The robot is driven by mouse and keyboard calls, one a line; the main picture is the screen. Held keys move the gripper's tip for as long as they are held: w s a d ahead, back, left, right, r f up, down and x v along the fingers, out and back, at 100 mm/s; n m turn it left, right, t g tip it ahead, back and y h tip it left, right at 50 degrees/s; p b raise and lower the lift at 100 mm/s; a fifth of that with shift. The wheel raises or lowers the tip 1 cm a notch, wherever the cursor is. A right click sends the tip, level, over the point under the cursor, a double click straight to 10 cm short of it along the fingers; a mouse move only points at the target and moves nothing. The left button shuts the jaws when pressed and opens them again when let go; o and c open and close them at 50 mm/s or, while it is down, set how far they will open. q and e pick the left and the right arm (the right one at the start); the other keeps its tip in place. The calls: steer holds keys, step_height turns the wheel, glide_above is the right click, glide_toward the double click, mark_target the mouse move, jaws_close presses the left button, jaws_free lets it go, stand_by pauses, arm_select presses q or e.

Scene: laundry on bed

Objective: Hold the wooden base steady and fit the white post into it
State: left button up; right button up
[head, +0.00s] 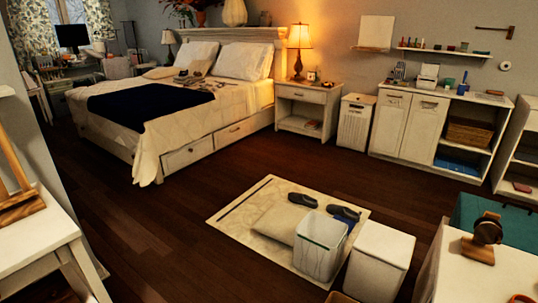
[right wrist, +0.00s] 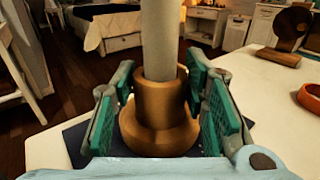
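In the right wrist view a brown wooden base (right wrist: 160,115) with a wide foot stands upright on a dark mat (right wrist: 76,142). A pale white post (right wrist: 158,35) rises from the base's mouth. The post's lower end is inside the rim, and how deep it sits is hidden. My right gripper (right wrist: 160,88) has its green-padded fingers on both sides of the base's neck, close against it, and appears shut on it. My left gripper is in neither view. The base and post do not show in the head view.
A dark wooden stand (head: 487,230) and an orange ring (head: 520,298) are on the white table (head: 453,270) at right; both also show in the right wrist view.

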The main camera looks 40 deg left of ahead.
steer(key=o, duration=0.3)
steer(key=shift+w, duration=0.15)
steer(key=shift+o, duration=0.2)
steer(key=shift+d+r, duration=0.1)
